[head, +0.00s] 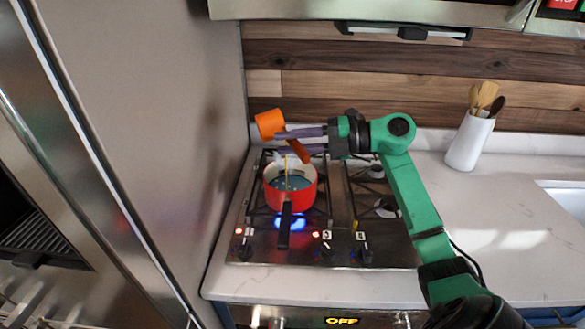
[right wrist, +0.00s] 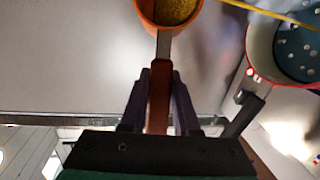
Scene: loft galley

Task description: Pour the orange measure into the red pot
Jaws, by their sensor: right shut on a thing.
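The orange measure (head: 269,123) is held tilted above the back of the cooktop, just up and left of the red pot. My right gripper (head: 283,134) is shut on its handle; the right wrist view shows the handle (right wrist: 159,85) between the fingers. Yellow speckled contents show inside the measure's cup (right wrist: 172,10). The red pot (head: 290,205) stands upright on a burner, its black handle toward me, with dark bluish contents dotted with light spots. A thin yellow streak (head: 286,172) runs down into the pot. It also shows in the right wrist view (right wrist: 268,12). My left gripper is out of view.
A blue flame (head: 291,222) burns under the pot on the steel cooktop (head: 345,248). A tall steel panel (head: 190,120) stands close on the left. A white utensil crock (head: 470,142) stands at the back right. The counter (head: 490,215) between is mostly clear.

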